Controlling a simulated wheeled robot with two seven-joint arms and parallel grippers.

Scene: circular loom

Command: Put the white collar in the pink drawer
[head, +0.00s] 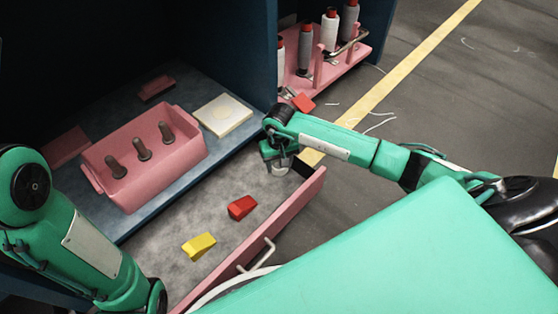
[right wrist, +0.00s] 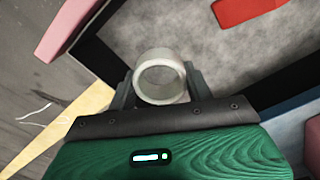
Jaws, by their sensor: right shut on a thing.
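The white collar (right wrist: 160,77) is a short ring held between the fingers of my right gripper (right wrist: 160,88). In the head view the right gripper (head: 280,158) points down over the right end of the pink drawer (head: 285,215), with the collar (head: 281,171) partly hidden beneath it. The drawer is pulled open, with a pink front, a pale handle and a grey floor. I cannot tell how high the collar is above that floor. My left arm shows at the lower left, but its gripper is out of view.
A red block (head: 242,207) and a yellow block (head: 199,246) lie in the drawer. Behind it, a pink bin (head: 150,185) with dark pegs and a cream square plate (head: 222,114) sit on the cabinet shelf. A pink spool rack (head: 345,62) stands at upper right.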

